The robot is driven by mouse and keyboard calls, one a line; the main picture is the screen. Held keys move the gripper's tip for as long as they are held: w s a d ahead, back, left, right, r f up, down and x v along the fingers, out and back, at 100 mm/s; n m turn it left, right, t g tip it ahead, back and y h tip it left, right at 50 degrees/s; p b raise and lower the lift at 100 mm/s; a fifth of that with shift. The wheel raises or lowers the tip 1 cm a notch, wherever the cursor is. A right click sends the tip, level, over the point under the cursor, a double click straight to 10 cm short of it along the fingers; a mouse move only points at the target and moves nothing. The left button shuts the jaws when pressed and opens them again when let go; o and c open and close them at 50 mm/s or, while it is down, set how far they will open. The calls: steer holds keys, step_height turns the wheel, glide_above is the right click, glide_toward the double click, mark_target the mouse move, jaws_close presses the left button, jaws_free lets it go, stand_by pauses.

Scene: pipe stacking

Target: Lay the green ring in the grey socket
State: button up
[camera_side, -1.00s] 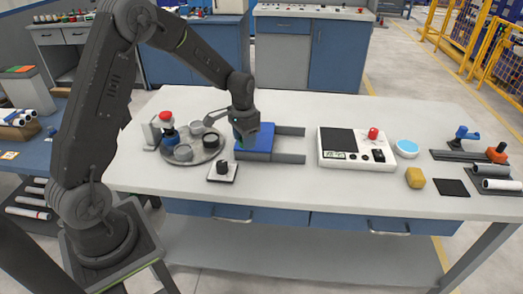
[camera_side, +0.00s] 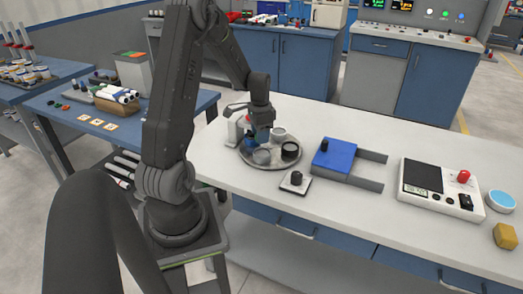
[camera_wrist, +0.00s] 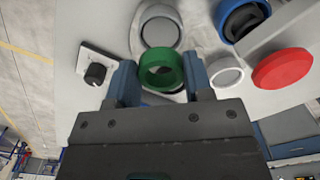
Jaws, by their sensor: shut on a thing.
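My gripper (camera_wrist: 158,78) has blue fingertips on both sides of the green ring (camera_wrist: 161,54) and is shut on it. In the side view my gripper (camera_side: 262,122) is above the round tray (camera_side: 268,166), and I cannot make out the ring there. A large grey socket (camera_wrist: 160,34) lies just beyond the ring in the wrist view and is apart from it. It seems to be the front grey cup (camera_side: 262,157) on the tray. A second, paler grey cup (camera_wrist: 225,74) is right of the ring; it shows at the tray's back (camera_side: 279,133).
A black cup (camera_side: 290,152) stands on the tray's right. A blue-and-black round piece (camera_wrist: 241,16) and a red button (camera_wrist: 284,67) are close by. A black knob on a white plate (camera_side: 295,182) stands in front. A blue fixture (camera_side: 333,160) with two grey rails is to the right.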

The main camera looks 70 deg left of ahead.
mark_target(260, 155)
steer(key=shift+f, duration=2.75)
steer(key=shift+f, duration=0.25)
steer(key=shift+d+f, duration=0.1)
steer(key=shift+f, duration=0.35)
steer(key=o, duration=0.9)
steer(key=shift+d, duration=0.1)
step_height(260, 155, up, 13)
steer(key=w+d+r+t+y, duration=0.1)
steer(key=d+r, duration=0.4)
steer(key=d, duration=0.3)
steer(key=w+d+r+t, duration=0.1)
steer(key=d+r, duration=0.3)
steer(key=d, duration=0.3)
steer(key=s+d+r+t, duration=0.1)
steer(key=s+d, duration=0.2)
steer(key=d, duration=0.2)
steer(key=s+d+r+t, duration=0.1)
steer(key=s+d+r, duration=0.1)
steer(key=s+d, duration=0.2)
steer(key=s+d+r+t+h, duration=0.1)
steer(key=s+d, duration=0.2)
steer(key=d, duration=0.4)
steer(key=shift+s+r+t, duration=0.2)
steer(key=shift+r+t, duration=0.05)
steer(key=shift+t, duration=0.05)
